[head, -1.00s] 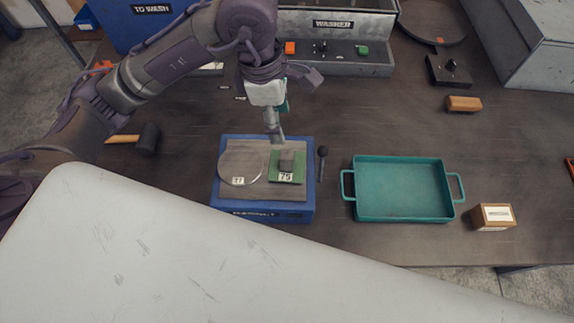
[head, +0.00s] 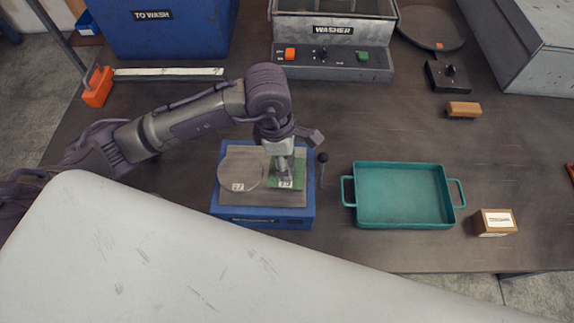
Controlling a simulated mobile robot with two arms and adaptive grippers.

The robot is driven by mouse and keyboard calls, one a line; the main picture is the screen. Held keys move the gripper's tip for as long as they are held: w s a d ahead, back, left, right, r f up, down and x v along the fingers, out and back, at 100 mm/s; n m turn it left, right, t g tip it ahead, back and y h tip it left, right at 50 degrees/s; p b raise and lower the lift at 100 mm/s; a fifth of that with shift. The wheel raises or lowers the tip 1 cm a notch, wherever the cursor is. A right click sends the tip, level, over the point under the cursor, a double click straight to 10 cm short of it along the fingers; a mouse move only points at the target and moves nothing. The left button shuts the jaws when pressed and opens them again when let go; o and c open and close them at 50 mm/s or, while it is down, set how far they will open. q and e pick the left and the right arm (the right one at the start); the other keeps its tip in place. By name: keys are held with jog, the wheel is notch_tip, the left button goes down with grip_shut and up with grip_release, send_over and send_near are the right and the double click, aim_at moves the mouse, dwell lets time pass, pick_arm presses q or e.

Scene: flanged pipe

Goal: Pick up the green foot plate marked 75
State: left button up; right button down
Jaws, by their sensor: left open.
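The green foot plate marked 75 (head: 298,178) lies on the right half of a blue-edged stand with a grey top (head: 262,221). A round grey plate with a white number label (head: 240,168) lies beside it on the left. My left gripper (head: 285,179) points down over the green plate, at its raised grey block, and covers much of it. The fingers are small in view and I cannot tell whether they touch the block. My right gripper is not in view.
A teal tray with handles (head: 403,222) stands right of the stand, with a small labelled box (head: 494,222) beyond. The washer (head: 332,62) and a blue bin (head: 165,35) are behind.

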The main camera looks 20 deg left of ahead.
pick_arm(q)
jog(key=shift+d+f, duration=0.15)
jog(key=shift+f, duration=1.25)
grip_shut()
jog(key=shift+w+r, duration=0.1)
